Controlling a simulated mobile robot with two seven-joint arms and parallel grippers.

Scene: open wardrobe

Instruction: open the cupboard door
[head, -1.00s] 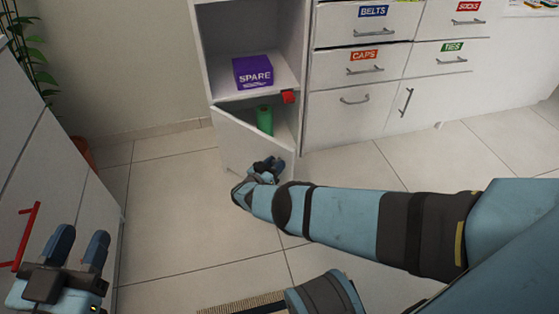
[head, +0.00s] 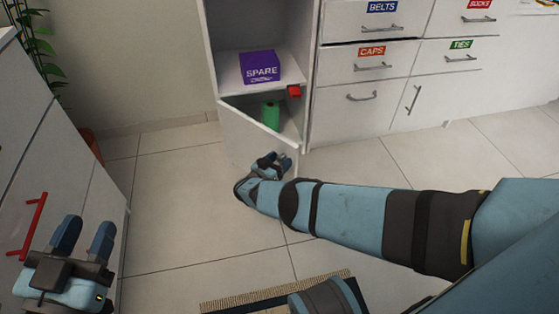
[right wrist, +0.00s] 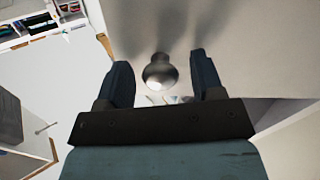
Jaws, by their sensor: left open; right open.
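The white cupboard door (head: 245,139) is the low door of the tall white unit. It stands partly open, with its right edge swung out and a gap behind its top edge. My right gripper (head: 274,159) is at the outer face of the door, near its right edge. In the right wrist view a round metal knob (right wrist: 160,72) shows between the tips of my open right fingers (right wrist: 160,78); I see no clear contact with either finger. My left gripper (head: 86,230) is open and empty at the lower left, away from this door.
A green roll-like object (head: 270,115) stands inside the cupboard. A purple SPARE box (head: 260,67) is on the shelf above, with a red piece (head: 294,91) at the shelf's right edge. A cabinet with a red handle (head: 28,227) is beside my left gripper. The tiled floor before the door is clear.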

